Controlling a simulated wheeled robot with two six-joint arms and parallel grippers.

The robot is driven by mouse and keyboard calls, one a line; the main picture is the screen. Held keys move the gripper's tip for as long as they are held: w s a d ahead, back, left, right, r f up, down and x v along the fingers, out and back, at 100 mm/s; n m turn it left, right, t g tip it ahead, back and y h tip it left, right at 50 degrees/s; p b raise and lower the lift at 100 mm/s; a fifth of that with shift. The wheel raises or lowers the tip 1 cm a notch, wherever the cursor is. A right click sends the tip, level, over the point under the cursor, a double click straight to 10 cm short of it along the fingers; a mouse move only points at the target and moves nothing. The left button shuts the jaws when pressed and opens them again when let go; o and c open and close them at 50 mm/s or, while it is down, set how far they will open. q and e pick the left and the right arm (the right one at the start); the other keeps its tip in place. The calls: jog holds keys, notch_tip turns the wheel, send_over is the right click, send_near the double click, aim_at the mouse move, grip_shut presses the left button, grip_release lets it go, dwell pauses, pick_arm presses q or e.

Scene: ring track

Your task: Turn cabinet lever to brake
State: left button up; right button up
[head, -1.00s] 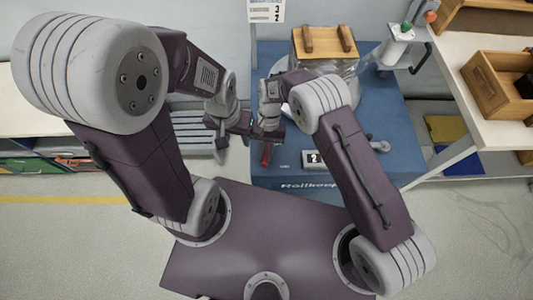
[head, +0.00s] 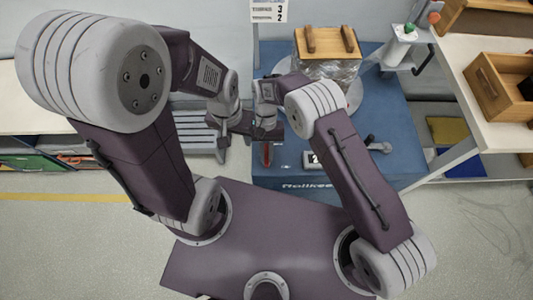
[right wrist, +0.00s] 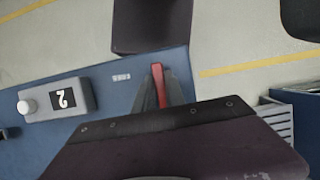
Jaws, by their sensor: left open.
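The red lever (head: 266,155) stands on the front part of the blue cabinet (head: 355,95), near its left edge. In the right wrist view the red lever (right wrist: 160,86) shows beside a dark grey bracket, its lower end hidden by a dark part of my gripper. My right gripper (head: 267,134) is just above the lever in the head view. Its fingertips are hard to make out, and I cannot see it touching the lever. My left gripper (head: 238,124) is open, just left of my right one, near the cabinet's left edge.
A box marked 2 (right wrist: 60,100) sits on the cabinet; in the head view my right arm partly covers it. A wooden-topped wrapped block (head: 326,43) stands at the back. A white table with wooden boxes (head: 498,85) is at the right. A grey slatted bench (head: 195,130) is at the left.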

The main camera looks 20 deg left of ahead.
aim_at(266, 147)
jog(key=o, duration=0.4)
jog(key=v, duration=0.9)
jog(key=shift+p, duration=0.4)
